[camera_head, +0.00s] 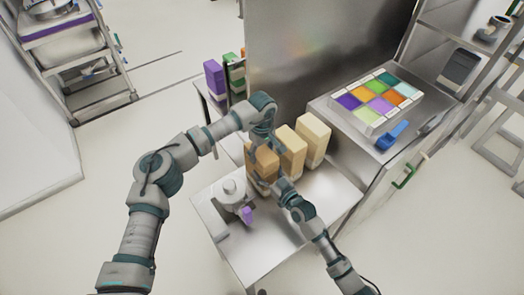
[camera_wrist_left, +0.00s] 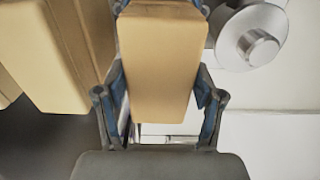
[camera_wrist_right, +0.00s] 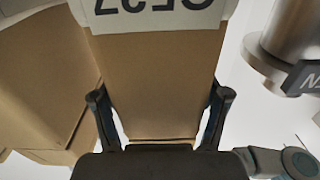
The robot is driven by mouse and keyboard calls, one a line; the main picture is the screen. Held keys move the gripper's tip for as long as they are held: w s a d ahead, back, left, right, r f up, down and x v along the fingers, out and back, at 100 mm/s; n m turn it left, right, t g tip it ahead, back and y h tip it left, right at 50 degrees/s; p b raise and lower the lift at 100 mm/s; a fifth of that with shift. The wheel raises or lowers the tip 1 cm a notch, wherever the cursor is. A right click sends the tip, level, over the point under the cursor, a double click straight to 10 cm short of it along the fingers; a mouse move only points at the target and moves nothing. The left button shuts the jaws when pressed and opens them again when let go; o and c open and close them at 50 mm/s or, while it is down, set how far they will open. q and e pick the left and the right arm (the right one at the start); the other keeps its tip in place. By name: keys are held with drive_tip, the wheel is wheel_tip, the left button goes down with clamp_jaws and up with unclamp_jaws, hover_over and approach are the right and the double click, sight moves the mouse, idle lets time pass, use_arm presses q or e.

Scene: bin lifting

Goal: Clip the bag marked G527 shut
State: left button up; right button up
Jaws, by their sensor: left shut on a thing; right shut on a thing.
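Three tan bags stand in a row on the steel table. The leftmost bag (camera_head: 262,161) is between my two grippers. My left gripper (camera_head: 262,141) comes from above and is shut on its upper part; the bag fills the space between the fingers in the left wrist view (camera_wrist_left: 162,60). My right gripper (camera_head: 266,183) is shut on the same bag from the near side. In the right wrist view, this bag (camera_wrist_right: 155,85) carries a white label (camera_wrist_right: 155,14), upside down and partly cut off, so I cannot read it fully. I cannot identify a clip for certain.
The middle bag (camera_head: 292,152) and right bag (camera_head: 313,138) stand close beside the held one. A round metal device (camera_head: 232,192) with a purple part (camera_head: 247,215) is at the table's left. A tray of coloured compartments (camera_head: 366,127) and blue scoop (camera_head: 392,136) are on the right counter.

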use_arm(q)
drive_tip(key=shift+f, duration=0.2)
drive_tip(key=o, duration=1.2)
wheel_tip(320, 180, up, 12)
drive_tip(key=shift+f, duration=0.1)
use_arm(e)
drive_tip(key=o, duration=1.7)
